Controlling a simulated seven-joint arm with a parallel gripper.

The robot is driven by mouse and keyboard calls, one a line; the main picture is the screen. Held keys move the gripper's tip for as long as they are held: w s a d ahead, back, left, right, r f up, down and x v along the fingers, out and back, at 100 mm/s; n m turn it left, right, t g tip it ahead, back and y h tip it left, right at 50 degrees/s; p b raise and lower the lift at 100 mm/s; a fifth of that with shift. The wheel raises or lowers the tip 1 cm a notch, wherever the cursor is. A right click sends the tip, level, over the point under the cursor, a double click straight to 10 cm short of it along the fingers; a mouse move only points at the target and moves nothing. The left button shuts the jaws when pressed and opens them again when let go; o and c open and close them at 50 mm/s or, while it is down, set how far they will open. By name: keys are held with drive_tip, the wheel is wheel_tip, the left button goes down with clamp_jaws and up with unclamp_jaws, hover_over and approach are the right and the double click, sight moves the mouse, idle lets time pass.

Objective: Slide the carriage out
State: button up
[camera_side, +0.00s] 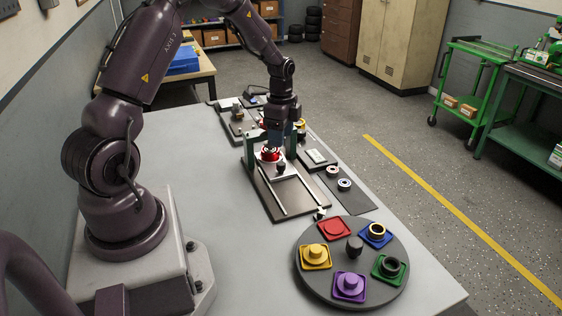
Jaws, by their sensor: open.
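The carriage (290,174) appears to be a light plate with a small black knob (281,167) on its front part. It sits between two pale rails (307,193) on a dark base plate (268,203), at the end by the dark green posts (251,153). A red round part (266,157) with a pale rim sits at that end, behind the knob. My gripper (272,149) points down between the posts, just above the red part, and is open. The fingertips are small here and I cannot tell if they touch the red part. The knob is free of the gripper.
A round dark turntable (336,292) with several coloured trays and a black centre knob (354,244) stands in front. A dark strip with two rings (344,184) and a plate with a white pad (317,156) lie right. The table's left side is clear.

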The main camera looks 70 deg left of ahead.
sight(281, 163)
wheel_tip(281, 163, down, 9)
drive_tip(key=shift+r, duration=0.1)
idle(0.3)
clamp_jaws()
drive_tip(key=d, duration=1.2)
drive_tip(key=shift+d, duration=0.35)
